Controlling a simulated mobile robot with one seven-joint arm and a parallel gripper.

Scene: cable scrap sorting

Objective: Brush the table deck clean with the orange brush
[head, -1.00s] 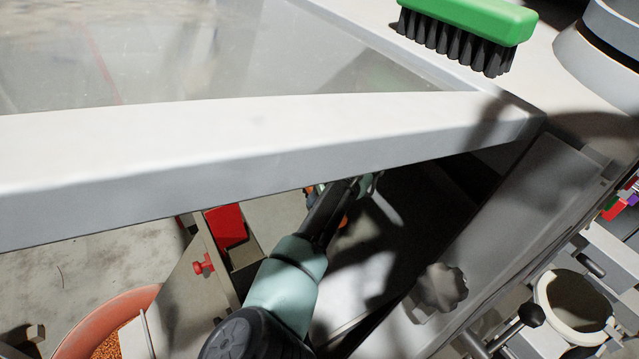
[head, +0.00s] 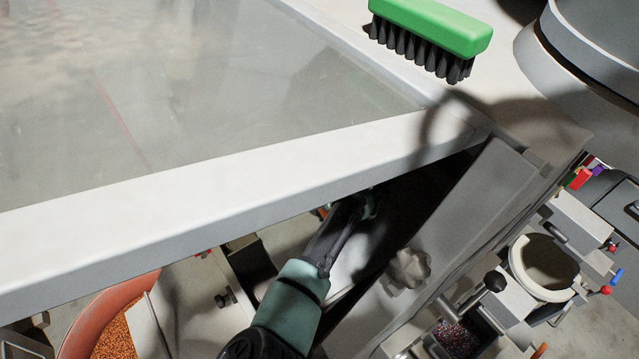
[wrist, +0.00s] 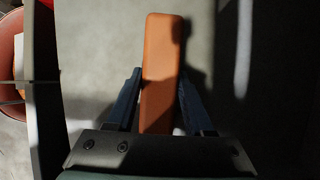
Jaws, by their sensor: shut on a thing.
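The orange brush (wrist: 158,62) fills the middle of the wrist view, with its long back towards the camera. My gripper (wrist: 158,92) is shut on it, one dark finger on each side. Its bristles are hidden in this view. Below the brush is a plain grey surface (wrist: 215,60), partly in shadow. In the head view my arm reaches under the pale frame of a clear panel (head: 250,170), which hides the fingers and nearly all of the brush.
A dark knob (head: 408,268) is right of my arm. A reddish tub of orange granules (head: 110,335) stands lower left. A cup-like holder (head: 545,268) and small machine parts are at the right.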

